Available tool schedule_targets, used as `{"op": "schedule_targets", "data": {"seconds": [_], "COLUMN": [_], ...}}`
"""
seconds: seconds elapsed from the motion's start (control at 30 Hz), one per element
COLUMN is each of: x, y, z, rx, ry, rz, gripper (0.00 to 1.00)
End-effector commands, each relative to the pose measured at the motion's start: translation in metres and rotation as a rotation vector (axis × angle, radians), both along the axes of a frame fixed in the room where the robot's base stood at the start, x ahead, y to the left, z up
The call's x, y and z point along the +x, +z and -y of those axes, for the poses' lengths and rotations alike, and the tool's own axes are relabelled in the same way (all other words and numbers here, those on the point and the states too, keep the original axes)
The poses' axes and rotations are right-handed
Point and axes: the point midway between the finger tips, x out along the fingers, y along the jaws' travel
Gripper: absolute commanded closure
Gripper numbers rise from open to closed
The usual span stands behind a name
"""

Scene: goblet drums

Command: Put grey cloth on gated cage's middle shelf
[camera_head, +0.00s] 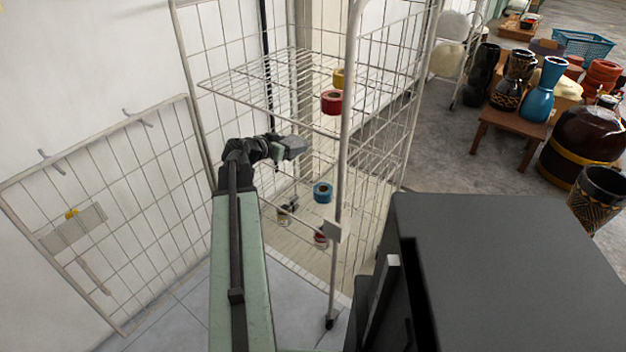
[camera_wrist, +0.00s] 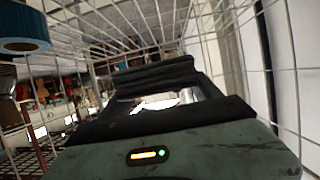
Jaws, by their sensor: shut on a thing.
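The gated cage (camera_head: 348,130) is a pale wire frame with its gate (camera_head: 110,200) swung open to the left. A wire shelf (camera_head: 235,88) crosses it high in the picture, with a pale floor (camera_head: 300,260) far below. My gripper (camera_head: 288,149) is inside the cage, below that shelf's level and above the floor. It is shut on a small grey thing, which looks like the grey cloth (camera_head: 296,144). In the wrist view, dark jaws (camera_wrist: 160,95) fill the middle, and the cloth cannot be told apart from them.
Red (camera_head: 331,103) and yellow (camera_head: 340,78) rolls are at the wire shelf's level. A blue roll (camera_head: 322,191) is lower right of my gripper and shows in the wrist view (camera_wrist: 25,30). The cage's front post (camera_head: 345,160) stands close right. Drums and a wooden table (camera_head: 510,122) are outside.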

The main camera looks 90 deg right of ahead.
Motion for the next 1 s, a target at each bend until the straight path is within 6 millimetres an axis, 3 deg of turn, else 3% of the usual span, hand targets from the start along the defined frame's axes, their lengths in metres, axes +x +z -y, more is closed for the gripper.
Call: {"op": "schedule_targets", "data": {"seconds": [0.17,0.47,0.67,0.9,1.0], "x": [0.007,0.012,0.012,0.013,0.013], "y": [-0.005,-0.064,-0.066,-0.103,-0.1], "z": [-0.002,-0.003,-0.003,-0.003,-0.003], "rx": [0.0,0.0,0.0,0.0,0.0], "ry": [0.009,0.016,0.017,0.018,0.018], "rz": [0.001,0.0,0.0,0.0,0.0], "gripper": [0.67,0.67,0.67,0.67,0.67]}}
